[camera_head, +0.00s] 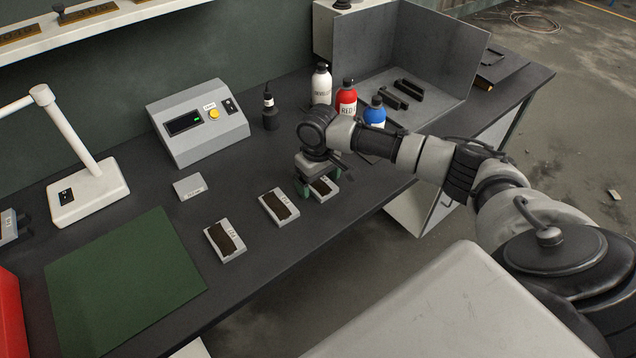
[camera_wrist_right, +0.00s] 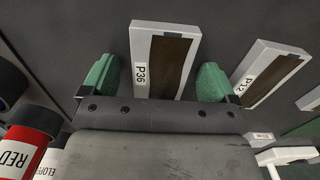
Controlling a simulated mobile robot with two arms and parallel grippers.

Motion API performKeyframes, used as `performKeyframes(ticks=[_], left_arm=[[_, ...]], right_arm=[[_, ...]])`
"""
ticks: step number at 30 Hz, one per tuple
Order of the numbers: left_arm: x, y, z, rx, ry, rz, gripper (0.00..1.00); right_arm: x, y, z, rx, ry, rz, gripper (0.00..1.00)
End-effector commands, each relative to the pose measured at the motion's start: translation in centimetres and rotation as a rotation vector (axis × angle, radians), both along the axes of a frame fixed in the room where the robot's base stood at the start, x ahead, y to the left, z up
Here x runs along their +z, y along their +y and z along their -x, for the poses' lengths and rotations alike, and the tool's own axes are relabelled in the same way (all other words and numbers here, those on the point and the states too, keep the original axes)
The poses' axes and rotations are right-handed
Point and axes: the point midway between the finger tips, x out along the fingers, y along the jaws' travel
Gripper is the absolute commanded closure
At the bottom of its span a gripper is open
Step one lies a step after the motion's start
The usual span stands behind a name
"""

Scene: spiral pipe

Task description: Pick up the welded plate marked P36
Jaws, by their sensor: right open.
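The welded plate marked P36 (camera_head: 323,190) lies on the dark bench, the rightmost in a row of similar plates. It is a light grey block with a brown weld strip. In the right wrist view the plate (camera_wrist_right: 143,52) shows its P36 label on its left side. My right gripper (camera_head: 318,184) is directly over it, pointing down. In the right wrist view the open green fingertips (camera_wrist_right: 157,80) stand on either side of the plate, with a gap visible on both sides. Whether they touch the bench is unclear. My left gripper is out of view.
Two more plates (camera_head: 278,207) (camera_head: 225,242) lie to the left. Behind the gripper stand white (camera_head: 321,85), red (camera_head: 346,100) and blue-topped (camera_head: 375,112) bottles. A control box (camera_head: 198,125) and green mat (camera_head: 125,280) are further left.

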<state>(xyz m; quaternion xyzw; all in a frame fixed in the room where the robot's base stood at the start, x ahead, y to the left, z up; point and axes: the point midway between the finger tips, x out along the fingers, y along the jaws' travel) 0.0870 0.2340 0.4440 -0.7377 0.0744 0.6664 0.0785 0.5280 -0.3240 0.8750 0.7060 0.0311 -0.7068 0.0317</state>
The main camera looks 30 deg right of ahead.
Motion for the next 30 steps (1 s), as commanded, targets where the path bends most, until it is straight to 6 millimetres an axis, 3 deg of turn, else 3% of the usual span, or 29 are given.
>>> performKeyframes(ticks=[2, 17, 26, 30], left_arm=[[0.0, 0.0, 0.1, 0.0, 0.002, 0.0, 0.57], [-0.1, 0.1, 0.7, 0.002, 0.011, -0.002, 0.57], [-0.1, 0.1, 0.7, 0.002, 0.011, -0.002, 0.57], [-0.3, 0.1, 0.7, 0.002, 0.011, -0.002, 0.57]], right_arm=[[0.0, 0.0, 0.0, 0.0, 0.0, 0.0, 0.11], [0.1, 0.0, 0.0, 0.0, -0.001, 0.0, 0.87], [0.5, 0.0, -0.1, 0.0, -0.005, -0.001, 0.88], [1.9, 0.0, -0.2, -0.001, -0.008, -0.002, 0.88]])
